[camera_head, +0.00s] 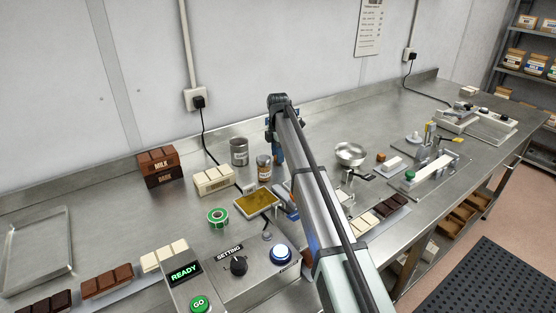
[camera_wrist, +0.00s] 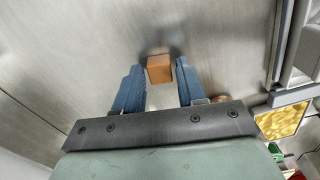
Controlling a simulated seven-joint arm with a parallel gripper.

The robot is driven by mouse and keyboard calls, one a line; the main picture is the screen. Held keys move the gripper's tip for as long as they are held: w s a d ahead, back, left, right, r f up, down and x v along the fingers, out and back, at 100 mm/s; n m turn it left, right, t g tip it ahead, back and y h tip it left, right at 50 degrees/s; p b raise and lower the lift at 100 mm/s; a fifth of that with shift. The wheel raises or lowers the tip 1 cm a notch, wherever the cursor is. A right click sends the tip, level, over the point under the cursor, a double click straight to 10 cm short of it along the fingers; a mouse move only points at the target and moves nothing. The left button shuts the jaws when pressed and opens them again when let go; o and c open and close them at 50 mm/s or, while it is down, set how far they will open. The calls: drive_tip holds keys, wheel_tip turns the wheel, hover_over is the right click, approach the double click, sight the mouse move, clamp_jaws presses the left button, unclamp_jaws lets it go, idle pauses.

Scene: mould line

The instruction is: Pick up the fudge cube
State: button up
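In the wrist view a small orange-brown cube, the fudge cube (camera_wrist: 159,69), lies between the tips of my gripper (camera_wrist: 160,64). The two blue fingers are spread, with a narrow gap on each side of the cube. I cannot tell exactly how high the fingertips are above the steel surface. In the head view my arm hides most of the gripper and what lies by it. A small brown cube (camera_head: 381,157) shows there near the metal bowl; I cannot tell whether it is the same cube.
A green tape roll (camera_head: 217,218), chocolate blocks (camera_head: 158,166) and the bowl (camera_head: 350,153) stand around.

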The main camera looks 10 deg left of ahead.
clamp_jaws()
drive_tip(key=shift+r, duration=0.1)
wheel_tip(320, 180, up, 10)
idle(0.6)
